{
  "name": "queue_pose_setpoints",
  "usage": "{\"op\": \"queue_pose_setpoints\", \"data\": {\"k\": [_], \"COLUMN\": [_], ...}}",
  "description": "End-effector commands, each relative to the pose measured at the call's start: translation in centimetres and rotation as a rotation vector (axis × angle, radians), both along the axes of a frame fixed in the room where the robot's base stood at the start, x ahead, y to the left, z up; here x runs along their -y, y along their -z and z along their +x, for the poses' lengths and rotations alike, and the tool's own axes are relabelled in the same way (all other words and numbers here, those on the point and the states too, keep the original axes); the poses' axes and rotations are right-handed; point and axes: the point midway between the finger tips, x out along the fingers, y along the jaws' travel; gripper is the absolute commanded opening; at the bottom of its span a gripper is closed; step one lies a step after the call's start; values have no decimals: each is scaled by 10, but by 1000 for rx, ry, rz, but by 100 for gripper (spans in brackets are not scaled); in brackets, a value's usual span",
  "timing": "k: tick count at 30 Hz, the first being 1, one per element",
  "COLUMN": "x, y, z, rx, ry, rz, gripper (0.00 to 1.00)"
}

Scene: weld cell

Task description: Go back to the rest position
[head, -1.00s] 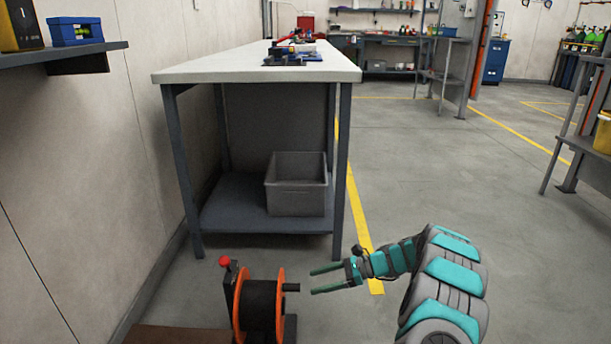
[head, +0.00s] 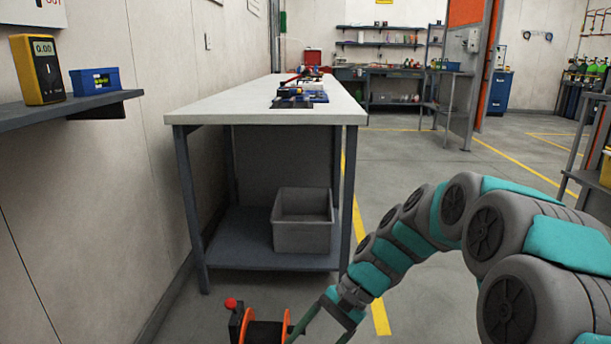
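My gripper (head: 322,322) is low in the head view, just right of the orange cable reel (head: 284,327). Its two green fingers are spread apart and point down to the left, with nothing seen between them. The fingertips are partly cut off or hard to make out at the bottom edge. My teal and grey arm arches up from the right side and down to the gripper.
A long white-topped workbench (head: 230,104) stands ahead, with a grey bin (head: 303,238) on its lower shelf. A wall shelf (head: 50,112) at left holds a yellow meter (head: 38,70) and a blue box (head: 96,82). The floor right of the bench is open.

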Motion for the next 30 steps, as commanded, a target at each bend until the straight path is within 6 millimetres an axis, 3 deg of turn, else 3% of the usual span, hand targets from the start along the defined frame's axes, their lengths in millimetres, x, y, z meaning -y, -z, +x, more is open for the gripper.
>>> {"op": "queue_pose_setpoints", "data": {"k": [9, 21, 30], "x": [36, 105, 141], "y": [-29, -42, -41], "z": [-90, -190, -230], "rx": [168, 322, 368], "ry": [-223, -472, -570], "rz": [-173, -405, -508], "gripper": [75, 75, 75]}}
